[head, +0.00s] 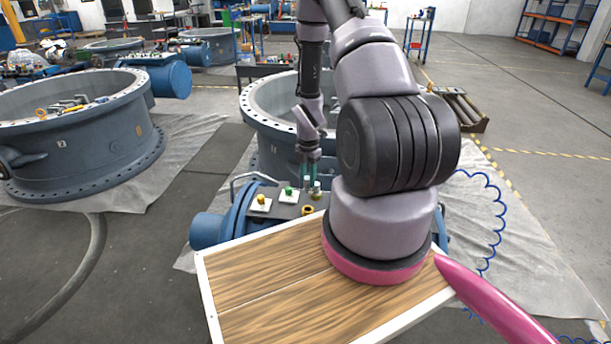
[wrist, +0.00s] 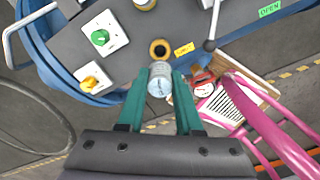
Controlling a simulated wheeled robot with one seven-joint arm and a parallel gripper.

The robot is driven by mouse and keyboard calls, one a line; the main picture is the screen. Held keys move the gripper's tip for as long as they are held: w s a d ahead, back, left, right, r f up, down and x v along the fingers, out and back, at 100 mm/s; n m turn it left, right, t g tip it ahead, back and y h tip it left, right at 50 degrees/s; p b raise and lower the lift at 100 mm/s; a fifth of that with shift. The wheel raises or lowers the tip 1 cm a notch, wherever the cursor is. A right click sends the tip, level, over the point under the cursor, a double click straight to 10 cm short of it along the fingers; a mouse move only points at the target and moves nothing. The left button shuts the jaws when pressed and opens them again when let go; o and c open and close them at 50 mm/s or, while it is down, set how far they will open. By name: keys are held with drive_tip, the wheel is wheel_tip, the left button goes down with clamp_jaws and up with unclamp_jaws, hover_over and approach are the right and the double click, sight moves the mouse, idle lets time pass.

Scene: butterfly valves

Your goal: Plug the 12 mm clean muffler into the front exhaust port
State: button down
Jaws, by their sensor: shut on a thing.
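My gripper (wrist: 160,88) has two green fingers, shut on the sides of a pale grey cylinder with faint markings, which looks like the muffler (wrist: 159,80). Its size cannot be read. A yellow ring with a dark hole (wrist: 160,49) lies just beyond the muffler in the wrist view; whether it is the front exhaust port I cannot tell. The muffler appears apart from it, though height is hard to judge. In the head view my gripper (head: 313,172) hangs over the dark panel, and the yellow ring (head: 308,210) shows below it.
A green knob (wrist: 100,37) and a yellow knob (wrist: 90,82) sit on white plates left of the ring. A red-rimmed gauge (wrist: 204,89) lies near the right finger.

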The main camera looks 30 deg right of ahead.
sight(308, 192)
drive_tip(key=shift+f, duration=3.5)
drive_tip(key=shift+f, duration=1.25)
idle(0.5)
drive_tip(key=c, duration=0.5)
unclamp_jaws()
drive_tip(key=o, duration=0.5)
